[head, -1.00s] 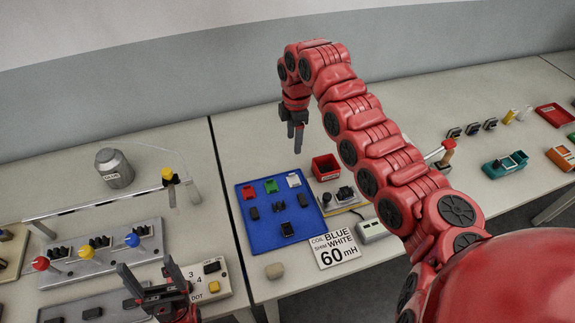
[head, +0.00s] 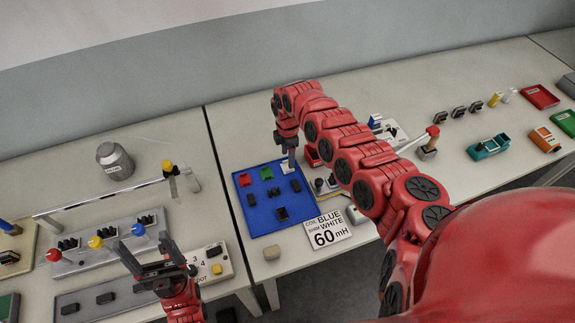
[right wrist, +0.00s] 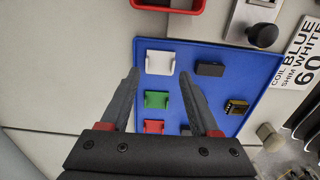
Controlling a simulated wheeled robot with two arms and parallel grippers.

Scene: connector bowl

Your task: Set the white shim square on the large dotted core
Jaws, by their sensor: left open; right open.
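The white shim (right wrist: 160,62) lies on the blue mat (right wrist: 225,55) beside a green and a red piece. In the head view my right gripper (head: 290,162) covers it. In the right wrist view my open right gripper (right wrist: 158,72) points toward the white shim, its fingertips either side of it in the picture; I cannot tell the height gap. Several dark cores lie on the mat, one with a brassy top (right wrist: 236,106), also in the head view (head: 281,213). I cannot make out dots on any. My left gripper (head: 146,250) is open and empty over the left table.
A card (head: 326,232) reading coil blue, shim white, 60 mH lies right of the mat. A beige block (head: 271,252) sits in front. Lever panels fill the left table.

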